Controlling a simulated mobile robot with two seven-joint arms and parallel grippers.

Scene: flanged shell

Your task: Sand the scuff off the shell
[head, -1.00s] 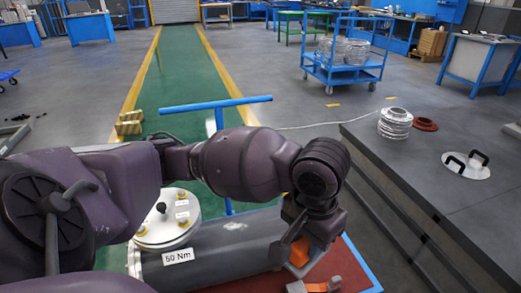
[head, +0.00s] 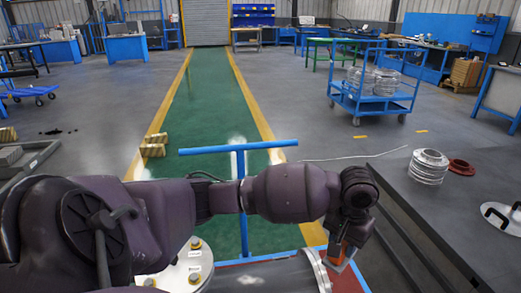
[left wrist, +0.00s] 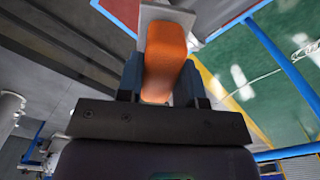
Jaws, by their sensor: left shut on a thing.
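The shell (head: 285,272) is a grey cylinder lying on the cart at the bottom of the head view, with a flange rim at its right end. A pale scuff (head: 250,281) shows on its top, near the lower edge. My left gripper (head: 342,250) is just right of the shell's flanged end, shut on an orange block (head: 337,252). In the left wrist view, the orange block (left wrist: 165,58) sits between the fingers with a pale grey plate at its far end. Contact between block and shell cannot be told. My right gripper is not in view.
A blue T-handle (head: 239,148) stands behind the shell. A round white lid (head: 184,269) with knobs is at the shell's left end. The green lane (head: 214,110) is clear.

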